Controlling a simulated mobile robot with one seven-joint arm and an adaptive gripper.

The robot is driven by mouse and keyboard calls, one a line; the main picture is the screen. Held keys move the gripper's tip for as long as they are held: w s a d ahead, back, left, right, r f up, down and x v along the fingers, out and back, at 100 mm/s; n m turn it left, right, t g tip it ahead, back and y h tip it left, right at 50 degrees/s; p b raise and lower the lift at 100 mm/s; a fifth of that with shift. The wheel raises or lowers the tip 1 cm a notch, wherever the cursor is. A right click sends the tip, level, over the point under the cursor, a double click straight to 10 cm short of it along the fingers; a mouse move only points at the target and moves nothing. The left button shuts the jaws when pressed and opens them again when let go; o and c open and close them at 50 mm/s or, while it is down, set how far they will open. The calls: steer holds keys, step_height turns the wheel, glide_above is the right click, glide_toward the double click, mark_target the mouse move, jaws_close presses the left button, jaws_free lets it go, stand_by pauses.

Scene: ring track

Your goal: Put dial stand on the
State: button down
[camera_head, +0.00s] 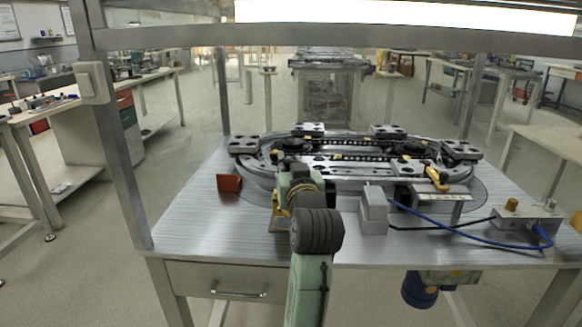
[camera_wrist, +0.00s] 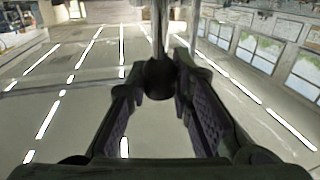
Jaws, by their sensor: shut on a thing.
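My gripper (camera_wrist: 160,92) is shut on a dark rounded piece with a thin metal rod (camera_wrist: 159,30) in the wrist view. It looks like part of the dial stand, but its full shape is hidden. In the head view my arm reaches over the front of the table, and its own links hide the fingertips and the held piece. The oval ring track (camera_head: 345,172) lies behind the arm on the table, with dark carriages such as the one at its right end (camera_head: 461,150).
The table (camera_head: 190,228) has free room at front left, near a red-brown block (camera_head: 229,183). A grey box (camera_head: 374,212) stands right of my arm. Blue and black cables run to a control box (camera_head: 520,224) at right. A metal frame post (camera_head: 118,150) rises at left.

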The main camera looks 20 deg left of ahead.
steer(key=shift+f, duration=1.65)
steer(key=c, duration=1.8)
jaws_free()
steer(key=shift+f, duration=0.2)
steer(key=shift+c, duration=0.2)
steer(key=o, duration=0.4)
steer(key=shift+r, duration=0.15)
steer(key=b+v, duration=0.9)
steer(key=v, duration=0.3)
